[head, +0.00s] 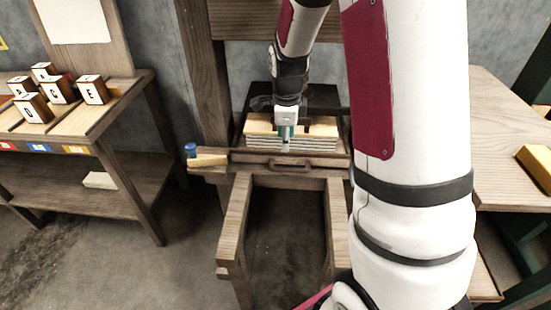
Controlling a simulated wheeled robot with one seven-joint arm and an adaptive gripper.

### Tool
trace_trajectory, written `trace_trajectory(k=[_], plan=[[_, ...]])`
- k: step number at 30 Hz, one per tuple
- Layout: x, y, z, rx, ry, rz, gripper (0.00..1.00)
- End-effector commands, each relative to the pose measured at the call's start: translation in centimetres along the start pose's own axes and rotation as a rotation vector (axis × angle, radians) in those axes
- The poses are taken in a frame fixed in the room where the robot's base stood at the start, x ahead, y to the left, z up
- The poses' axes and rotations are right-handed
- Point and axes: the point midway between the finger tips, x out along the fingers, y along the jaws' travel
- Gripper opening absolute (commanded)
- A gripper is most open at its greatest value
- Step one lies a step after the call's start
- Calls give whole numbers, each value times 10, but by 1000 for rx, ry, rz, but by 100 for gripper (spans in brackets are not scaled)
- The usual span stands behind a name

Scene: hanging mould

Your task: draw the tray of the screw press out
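The wooden screw press stands ahead of me in the head view. Its tray (255,161) sits in the press bed between the posts, with a dark handle (290,164) on its front face. A stack of pale sheets (318,143) with a wooden board (260,126) lies on the tray under the dark press plate. My gripper (286,144) points down in front of the stack, just above the handle. It looks apart from the handle, but the depth is hard to judge. Its fingers are too small to tell whether they are open or shut. My arm hides the right side of the press.
Two wooden rails (235,215) run from the press toward me, with clear space between them. A blue-topped item (190,150) and a wooden block (208,160) sit left of the tray.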

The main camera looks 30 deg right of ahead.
Motion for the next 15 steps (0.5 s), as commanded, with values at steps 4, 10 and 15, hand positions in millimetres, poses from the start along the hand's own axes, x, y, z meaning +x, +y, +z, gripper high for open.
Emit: trace_trajectory(k=[4,10,15], plan=[[12,-1,-1,21,3,3,35],[43,0,-1,18,4,5,35],[77,0,-1,18,3,5,35]])
